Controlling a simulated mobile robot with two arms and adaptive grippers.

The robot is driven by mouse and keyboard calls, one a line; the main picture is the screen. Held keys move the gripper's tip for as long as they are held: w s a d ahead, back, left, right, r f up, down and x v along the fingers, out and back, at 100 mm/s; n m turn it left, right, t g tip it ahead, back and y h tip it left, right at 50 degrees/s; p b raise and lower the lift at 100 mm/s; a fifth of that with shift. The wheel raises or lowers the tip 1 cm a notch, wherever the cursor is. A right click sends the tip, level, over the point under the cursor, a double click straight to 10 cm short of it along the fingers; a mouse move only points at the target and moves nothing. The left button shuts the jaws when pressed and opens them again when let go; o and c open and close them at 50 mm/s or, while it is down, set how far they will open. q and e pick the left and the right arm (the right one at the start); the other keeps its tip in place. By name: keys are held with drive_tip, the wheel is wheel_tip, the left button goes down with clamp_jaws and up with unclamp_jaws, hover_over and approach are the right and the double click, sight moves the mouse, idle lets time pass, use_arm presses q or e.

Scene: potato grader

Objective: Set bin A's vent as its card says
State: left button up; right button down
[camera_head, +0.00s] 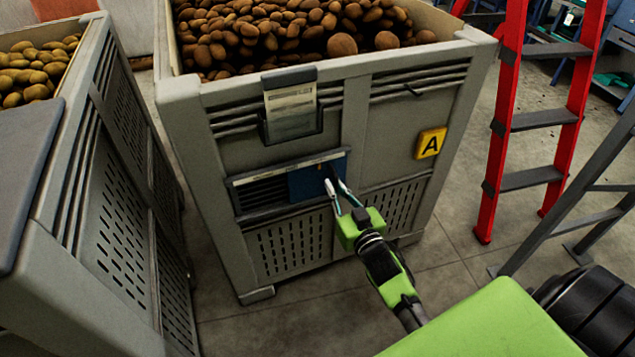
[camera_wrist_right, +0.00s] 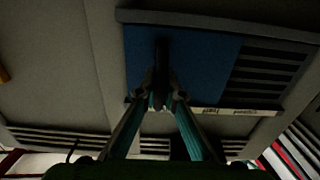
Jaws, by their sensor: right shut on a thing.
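Bin A (camera_head: 345,135) is a large grey crate full of potatoes, with a yellow "A" plate (camera_head: 430,143) on its front. A card (camera_head: 291,110) sits in a dark holder on the front; its text is too small to read. Below it is the vent (camera_head: 262,193), a slatted opening with a blue slide (camera_head: 308,181) at its right end. My right gripper (camera_head: 337,187) is shut on the dark handle of the blue slide. In the right wrist view the slide (camera_wrist_right: 203,62) lies ahead, with the fingertips (camera_wrist_right: 160,98) around its handle (camera_wrist_right: 162,62). My left gripper is not in view.
Another grey bin (camera_head: 120,170) with potatoes stands close at the left. A red step ladder (camera_head: 515,110) stands at the right, and a grey metal frame (camera_head: 570,200) is nearer. Open concrete floor (camera_head: 455,225) lies between bin A and the ladder.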

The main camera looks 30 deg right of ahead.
sight(299, 186)
drive_tip(key=shift+w+a, duration=0.1)
drive_tip(key=shift+a, duration=1.7)
drive_tip(key=shift+w+a, duration=0.15)
drive_tip(key=shift+a, duration=0.75)
drive_tip(key=shift+w+a+f, duration=0.1)
drive_tip(key=shift+a, duration=1.15)
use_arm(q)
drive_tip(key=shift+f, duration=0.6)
use_arm(e)
drive_tip(key=shift+a, duration=0.1)
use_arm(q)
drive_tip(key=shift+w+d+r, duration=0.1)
